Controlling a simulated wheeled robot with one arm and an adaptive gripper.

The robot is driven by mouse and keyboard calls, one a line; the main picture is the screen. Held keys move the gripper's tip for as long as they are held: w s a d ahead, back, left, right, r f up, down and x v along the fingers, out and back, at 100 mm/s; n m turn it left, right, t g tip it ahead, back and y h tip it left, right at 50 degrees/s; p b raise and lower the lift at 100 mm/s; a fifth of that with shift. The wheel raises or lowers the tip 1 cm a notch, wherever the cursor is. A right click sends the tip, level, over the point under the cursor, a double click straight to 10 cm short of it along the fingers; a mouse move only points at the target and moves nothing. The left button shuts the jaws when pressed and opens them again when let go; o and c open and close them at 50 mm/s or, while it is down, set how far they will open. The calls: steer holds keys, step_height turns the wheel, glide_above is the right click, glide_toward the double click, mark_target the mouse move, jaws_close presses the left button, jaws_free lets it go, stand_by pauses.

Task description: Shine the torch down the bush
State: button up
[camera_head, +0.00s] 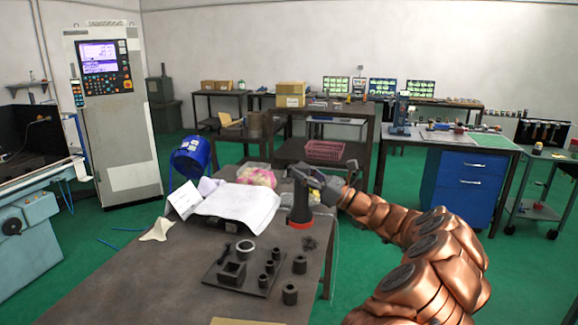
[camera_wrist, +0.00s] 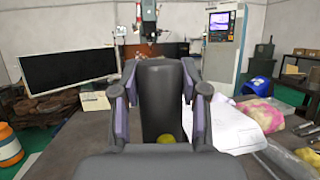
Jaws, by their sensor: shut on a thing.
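The torch (camera_head: 299,207), a dark upright cylinder with a red band at its lower end, is at the right edge of the near table. My gripper (camera_head: 304,177) is shut on its upper part. In the wrist view the dark torch body (camera_wrist: 163,88) fills the space between the two fingers of my gripper (camera_wrist: 162,95). Its lower end appears at table level; I cannot tell if it touches. Several dark hollow bushes stand nearer the front, including a loose bush (camera_head: 290,294) and another loose bush (camera_head: 300,264). Which bush is meant is not clear.
A dark plate (camera_head: 222,283) bears a square block, a pale ring and small cylinders. Open papers (camera_head: 240,207) and a pink-yellow bundle (camera_head: 256,176) lie left of the torch. A blue bin (camera_head: 190,157) stands behind them. The table's front left is bare.

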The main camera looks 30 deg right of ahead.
mark_target(303, 190)
steer(key=shift+r+p, duration=0.3)
steer(key=shift+p, duration=0.1)
steer(key=shift+s+f+b, duration=0.1)
steer(key=shift+f+b, duration=0.95)
steer(key=shift+f, duration=2)
